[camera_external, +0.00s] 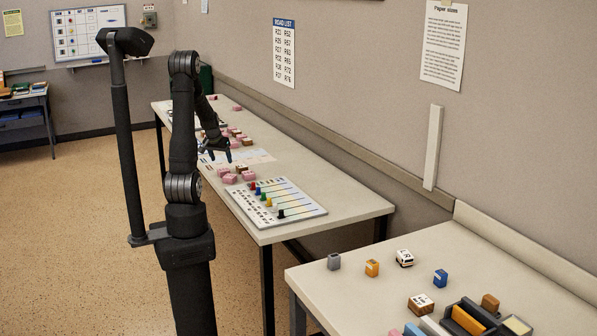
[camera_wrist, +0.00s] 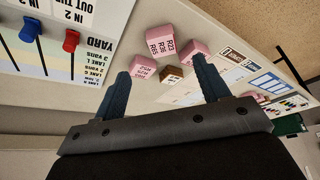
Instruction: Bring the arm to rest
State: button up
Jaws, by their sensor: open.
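My gripper (camera_external: 219,157) is in the air over the far long table (camera_external: 345,207), above the pink blocks. In the wrist view my gripper (camera_wrist: 162,88) shows two blue fingers spread apart with nothing held between them. Beyond the fingertips lie several pink blocks with printed labels, the nearest a large pink block (camera_wrist: 172,42), and a brown block (camera_wrist: 171,75) beside it. My arm stands upright and bends over the table at its top.
A white board with coloured levers (camera_external: 275,203) lies on the table's near end. A second table (camera_external: 480,262) at right front holds several small blocks and a dark tray (camera_external: 468,318). Papers hang on the wall. The floor at left (camera_external: 80,220) is clear.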

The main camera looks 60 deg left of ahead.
aim_at(228, 177)
jog(key=x, duration=1.2)
jog(key=shift+f, duration=0.1)
jog(key=shift+r, duration=0.85)
